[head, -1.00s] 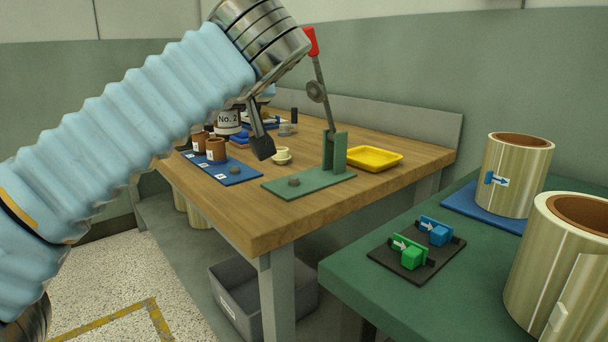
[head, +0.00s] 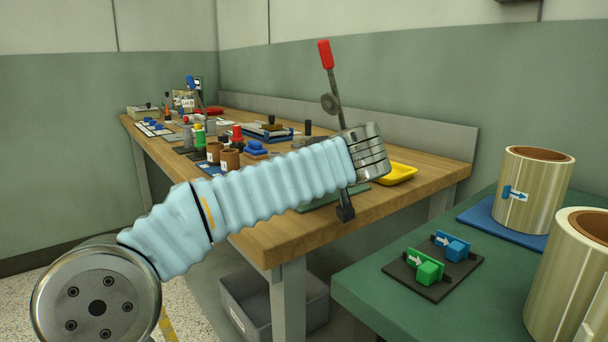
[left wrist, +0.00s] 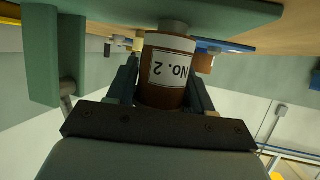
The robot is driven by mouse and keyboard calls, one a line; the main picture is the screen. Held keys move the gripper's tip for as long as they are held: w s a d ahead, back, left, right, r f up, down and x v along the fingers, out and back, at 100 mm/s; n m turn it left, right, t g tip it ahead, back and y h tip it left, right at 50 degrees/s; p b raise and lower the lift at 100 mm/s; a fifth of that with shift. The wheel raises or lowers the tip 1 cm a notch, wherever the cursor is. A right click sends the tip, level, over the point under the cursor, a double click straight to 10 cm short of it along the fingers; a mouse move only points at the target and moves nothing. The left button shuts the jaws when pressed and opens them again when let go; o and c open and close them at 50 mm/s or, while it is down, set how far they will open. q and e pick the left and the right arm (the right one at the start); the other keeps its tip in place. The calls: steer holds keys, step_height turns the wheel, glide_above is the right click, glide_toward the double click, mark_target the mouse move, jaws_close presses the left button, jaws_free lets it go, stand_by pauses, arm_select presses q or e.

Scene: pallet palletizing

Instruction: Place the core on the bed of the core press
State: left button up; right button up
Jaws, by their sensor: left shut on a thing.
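My left gripper (head: 346,213) is shut on a brown core (left wrist: 162,95) with a white "No. 2" label, which shows upside down in the left wrist view. The core is hidden behind my arm in the head view. The core press has a red-handled lever (head: 326,55) and a green bed (head: 316,203), mostly covered by my arm. The wrist view shows the bed (left wrist: 225,10) and green post (left wrist: 55,60). The core's end faces a grey boss (left wrist: 174,26) on the bed; I cannot tell whether they touch. My right gripper is not in view.
A yellow tray (head: 399,173) sits behind the press. Two other brown cores (head: 230,159) and several fixtures stand farther left on the wooden table (head: 290,236). A green table (head: 385,312) at right holds large rolls (head: 537,190) and a dark plate with green and blue blocks.

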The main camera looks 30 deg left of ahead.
arm_select(q)
steer(key=shift+f, duration=0.35)
steer(key=shift+f, duration=0.2)
steer(key=o, duration=1)
steer(key=shift+r, duration=0.1)
steer(key=shift+s+d+r, duration=0.1)
steer(key=shift+d+r, duration=0.05)
steer(key=shift+r, duration=0.1)
steer(key=v, duration=1.1)
steer(key=shift+s+d, duration=0.2)
steer(key=shift+d, duration=0.05)
